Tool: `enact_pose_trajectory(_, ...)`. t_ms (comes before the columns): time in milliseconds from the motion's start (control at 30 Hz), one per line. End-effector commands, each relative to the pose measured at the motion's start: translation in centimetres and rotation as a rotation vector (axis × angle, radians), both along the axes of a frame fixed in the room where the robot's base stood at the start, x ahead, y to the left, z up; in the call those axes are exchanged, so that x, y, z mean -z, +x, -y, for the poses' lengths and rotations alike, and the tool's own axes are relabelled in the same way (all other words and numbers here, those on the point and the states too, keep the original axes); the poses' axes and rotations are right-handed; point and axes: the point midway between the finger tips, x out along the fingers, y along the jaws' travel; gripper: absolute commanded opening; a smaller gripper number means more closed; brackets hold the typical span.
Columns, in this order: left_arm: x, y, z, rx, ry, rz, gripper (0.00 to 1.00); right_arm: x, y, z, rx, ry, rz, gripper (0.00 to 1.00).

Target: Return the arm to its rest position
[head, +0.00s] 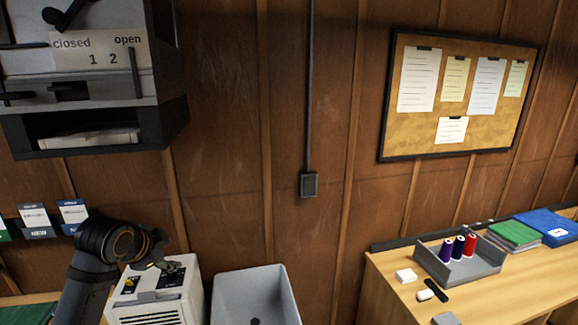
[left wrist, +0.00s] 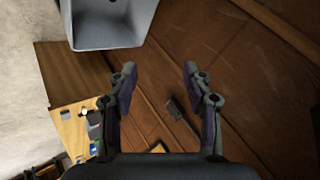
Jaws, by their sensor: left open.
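My left arm (head: 85,270) rises from the lower left in the head view. Its left gripper (head: 168,264) is small and partly hidden behind the wrist, in front of the white box-shaped machine. In the left wrist view the left gripper (left wrist: 160,72) shows two fingers spread apart with nothing between them. Beyond the fingers are the brown panelled wall and a wall outlet (left wrist: 173,108). My right arm and gripper do not show.
A white machine (head: 155,311) stands by the gripper, with a grey bin (head: 245,292) to its right. A wall cabinet (head: 100,85) hangs above. At right, a wooden desk (head: 390,290) holds a grey tray (head: 465,272) with thread spools.

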Motion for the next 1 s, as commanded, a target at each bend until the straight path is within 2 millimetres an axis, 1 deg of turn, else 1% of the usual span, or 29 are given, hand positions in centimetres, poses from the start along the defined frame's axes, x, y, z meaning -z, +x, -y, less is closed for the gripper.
enact_pose_trajectory(33, 4.5, -1.9, 1.3, -0.047, -0.048, -0.055, 0.5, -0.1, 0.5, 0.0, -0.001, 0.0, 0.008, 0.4)
enact_pose_trajectory(67, 6.8, -3.1, 1.9, -0.085, -0.078, -0.082, 0.5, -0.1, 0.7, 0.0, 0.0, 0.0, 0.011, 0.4)
enact_pose_trajectory(100, 9.7, -4.9, 2.6, -0.14, -0.118, -0.117, 0.5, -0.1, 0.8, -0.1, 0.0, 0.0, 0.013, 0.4)
enact_pose_trajectory(167, 13.4, -7.9, 3.6, -0.225, -0.173, -0.164, 0.5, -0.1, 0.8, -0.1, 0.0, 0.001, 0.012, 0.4)
enact_pose_trajectory(200, 15.4, -9.8, 4.0, -0.28, -0.204, -0.192, 0.5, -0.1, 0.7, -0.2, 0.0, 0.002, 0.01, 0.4)
enact_pose_trajectory(233, 16.7, -11.1, 4.3, -0.319, -0.226, -0.21, 0.5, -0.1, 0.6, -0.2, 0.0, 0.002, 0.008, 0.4)
enact_pose_trajectory(300, 19.0, -14.0, 4.8, -0.403, -0.267, -0.246, 0.5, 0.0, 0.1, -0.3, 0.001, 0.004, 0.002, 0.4)
enact_pose_trajectory(400, 21.5, -17.8, 5.2, -0.51, -0.311, -0.289, 0.5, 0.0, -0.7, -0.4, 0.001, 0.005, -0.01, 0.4)
enact_pose_trajectory(500, 23.2, -21.1, 5.5, -0.61, -0.343, -0.324, 0.5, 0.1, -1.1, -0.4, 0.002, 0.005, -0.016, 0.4)
enact_pose_trajectory(700, 25.3, -27.3, 5.5, -0.796, -0.387, -0.375, 0.5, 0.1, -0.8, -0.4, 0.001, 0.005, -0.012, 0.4)
enact_pose_trajectory(733, 26.5, -27.2, 5.4, -0.806, -0.388, -0.378, 0.5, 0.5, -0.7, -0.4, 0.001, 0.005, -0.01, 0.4)
enact_pose_trajectory(800, 29.6, -26.4, 5.2, -0.805, -0.383, -0.384, 0.5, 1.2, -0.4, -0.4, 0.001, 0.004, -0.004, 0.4)
enact_pose_trajectory(867, 31.9, -26.1, 5.0, -0.808, -0.38, -0.391, 0.5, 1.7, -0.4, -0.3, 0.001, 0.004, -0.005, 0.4)
enact_pose_trajectory(900, 33.6, -25.9, 4.9, -0.81, -0.378, -0.396, 0.5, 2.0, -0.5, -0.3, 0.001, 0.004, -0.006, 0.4)
enact_pose_trajectory(967, 36.3, -25.8, 4.6, -0.814, -0.375, -0.404, 0.5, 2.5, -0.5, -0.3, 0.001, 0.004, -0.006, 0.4)
enact_pose_trajectory(1000, 38.2, -25.8, 4.5, -0.817, -0.373, -0.41, 0.5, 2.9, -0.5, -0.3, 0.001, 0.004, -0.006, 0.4)
